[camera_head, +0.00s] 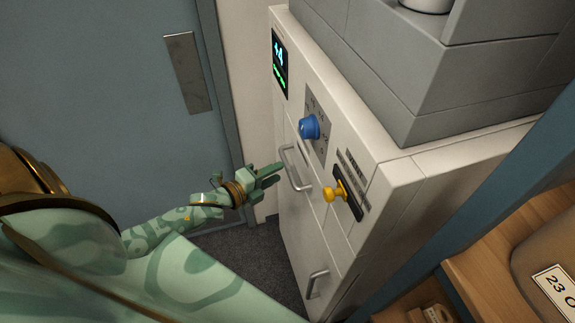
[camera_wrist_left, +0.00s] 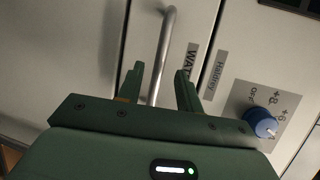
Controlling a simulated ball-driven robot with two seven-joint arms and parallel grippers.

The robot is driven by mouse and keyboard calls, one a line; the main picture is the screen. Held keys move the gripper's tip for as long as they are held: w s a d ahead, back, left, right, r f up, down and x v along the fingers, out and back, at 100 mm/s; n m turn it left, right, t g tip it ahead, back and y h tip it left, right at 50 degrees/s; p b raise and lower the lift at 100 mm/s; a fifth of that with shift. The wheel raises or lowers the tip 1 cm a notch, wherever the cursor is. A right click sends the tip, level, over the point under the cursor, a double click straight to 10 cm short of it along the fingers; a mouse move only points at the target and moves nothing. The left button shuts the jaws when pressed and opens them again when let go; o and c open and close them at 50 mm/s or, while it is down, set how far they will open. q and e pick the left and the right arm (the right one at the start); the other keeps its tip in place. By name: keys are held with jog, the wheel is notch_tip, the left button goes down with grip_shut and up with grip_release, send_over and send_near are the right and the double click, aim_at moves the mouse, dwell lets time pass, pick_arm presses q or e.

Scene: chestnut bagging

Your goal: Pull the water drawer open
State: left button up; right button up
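The water drawer is in the white machine's front; its silver bar handle (camera_head: 292,168) is near the middle of the head view. The drawer front looks flush with the machine. My left gripper (camera_head: 280,172) is at the handle. In the left wrist view its two green fingers (camera_wrist_left: 159,72) are apart, with the bar showing between them. I cannot tell whether either finger touches it. My right gripper is not in view.
The white machine (camera_head: 385,178) carries a blue knob (camera_head: 309,128), a yellow knob (camera_head: 334,194), a display (camera_head: 279,64) and a lower handle (camera_head: 317,284). A grey hopper (camera_head: 420,90) sits on top. A blue door (camera_head: 90,80) is left; wooden shelving (camera_head: 500,265) is right.

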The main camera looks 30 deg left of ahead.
aim_at(287, 166)
pick_arm(q)
jog(key=x, duration=0.5)
jog(key=shift+w, duration=0.15)
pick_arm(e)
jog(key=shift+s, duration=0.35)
pick_arm(q)
jog(key=shift+c, duration=0.4)
grip_shut()
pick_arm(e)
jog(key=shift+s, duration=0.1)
